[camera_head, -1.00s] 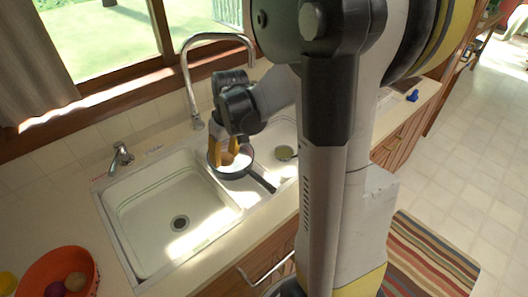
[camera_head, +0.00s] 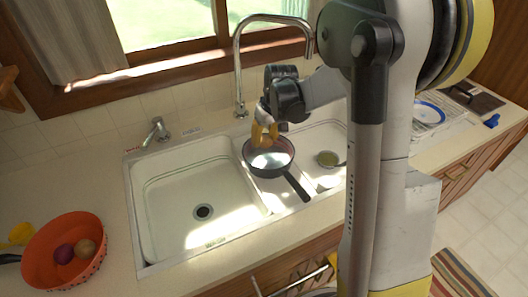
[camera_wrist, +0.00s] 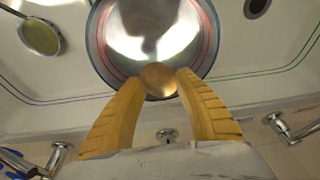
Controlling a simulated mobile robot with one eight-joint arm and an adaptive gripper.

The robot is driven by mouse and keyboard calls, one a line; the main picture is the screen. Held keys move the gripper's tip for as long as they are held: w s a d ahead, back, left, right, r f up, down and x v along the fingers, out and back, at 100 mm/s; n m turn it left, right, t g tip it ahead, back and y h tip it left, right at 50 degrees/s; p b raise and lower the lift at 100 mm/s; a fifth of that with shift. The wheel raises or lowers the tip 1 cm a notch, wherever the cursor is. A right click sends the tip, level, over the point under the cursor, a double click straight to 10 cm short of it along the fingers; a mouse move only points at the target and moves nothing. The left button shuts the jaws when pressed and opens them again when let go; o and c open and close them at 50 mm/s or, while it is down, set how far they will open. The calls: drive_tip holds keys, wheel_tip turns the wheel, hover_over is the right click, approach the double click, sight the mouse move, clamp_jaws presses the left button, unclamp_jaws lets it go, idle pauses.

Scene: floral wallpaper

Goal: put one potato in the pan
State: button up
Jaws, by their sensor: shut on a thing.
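The dark pan (camera_head: 268,162) sits on the sink between its two basins, its handle pointing to the front right. In the wrist view the pan (camera_wrist: 150,35) shows a shiny, empty-looking inside. My gripper (camera_head: 264,140) is above the pan's back rim, yellow fingers pointing down. In the wrist view my gripper (camera_wrist: 158,84) is shut on a brown potato (camera_wrist: 158,79), held between the fingertips and overlapping the pan's near rim. Its height over the pan is hard to tell. An orange bowl (camera_head: 40,249) at the left holds another brown potato (camera_head: 85,247) and a purple round thing (camera_head: 64,254).
The faucet (camera_head: 238,70) rises behind the pan, close to my gripper. A small strainer-like pan (camera_head: 328,159) lies in the right basin. The left basin (camera_head: 170,195) is empty. A blue-rimmed plate (camera_head: 428,113) is on the right counter.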

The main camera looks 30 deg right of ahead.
sight(264, 154)
drive_tip(key=shift+w+a+f, duration=0.1)
drive_tip(key=shift+w+f, duration=0.1)
drive_tip(key=shift+f, duration=0.05)
drive_tip(key=shift+f+b, duration=0.95)
drive_tip(key=shift+f, duration=0.9)
drive_tip(key=shift+f, duration=0.25)
drive_tip(key=o, duration=1.1)
drive_tip(key=shift+r, duration=0.1)
